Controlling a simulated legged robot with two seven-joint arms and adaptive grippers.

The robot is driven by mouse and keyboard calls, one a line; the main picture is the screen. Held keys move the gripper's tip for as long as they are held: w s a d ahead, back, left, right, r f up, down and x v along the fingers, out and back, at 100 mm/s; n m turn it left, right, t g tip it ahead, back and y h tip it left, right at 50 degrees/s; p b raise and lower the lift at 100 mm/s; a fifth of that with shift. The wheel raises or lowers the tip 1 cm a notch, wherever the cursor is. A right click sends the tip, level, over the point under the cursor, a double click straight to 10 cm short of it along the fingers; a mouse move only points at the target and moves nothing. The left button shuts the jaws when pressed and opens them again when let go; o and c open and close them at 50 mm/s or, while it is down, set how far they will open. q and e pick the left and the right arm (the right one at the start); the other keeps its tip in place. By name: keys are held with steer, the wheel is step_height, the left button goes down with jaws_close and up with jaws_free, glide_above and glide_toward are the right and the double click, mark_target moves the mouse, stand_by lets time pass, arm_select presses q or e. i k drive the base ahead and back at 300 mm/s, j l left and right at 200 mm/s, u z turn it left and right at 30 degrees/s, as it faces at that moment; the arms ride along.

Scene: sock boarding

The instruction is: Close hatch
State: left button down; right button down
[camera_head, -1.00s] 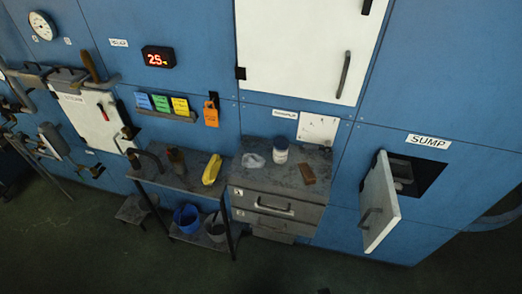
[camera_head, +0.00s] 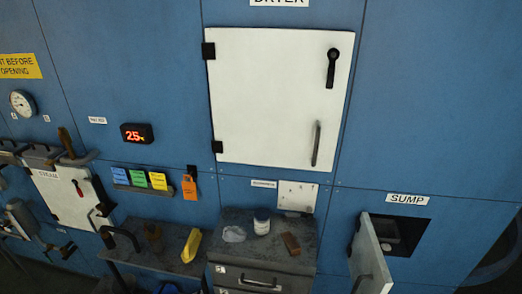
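The white sump hatch (camera_head: 370,262) stands open at the lower right, swung out from the blue wall on its left side. Its handle (camera_head: 362,281) is on the outer face. The dark square opening (camera_head: 412,236) behind it shows, under the SUMP label (camera_head: 407,199), with a grey object partly visible inside. The white dryer door (camera_head: 270,95) above is closed flat against the wall, with a black latch lever (camera_head: 333,68) and a grey handle (camera_head: 316,144). Neither of my grippers is in view.
A grey drawer cabinet (camera_head: 262,278) left of the hatch bears a jar, a clear bag and a brown block. A dark bench (camera_head: 165,261) with a yellow item stands further left. Another white panel (camera_head: 67,199) with pipes is at far left.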

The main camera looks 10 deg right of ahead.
mark_target(370, 273)
steer(key=z, duration=1.25)
steer(key=j, duration=0.45)
steer(key=i+u, duration=0.05)
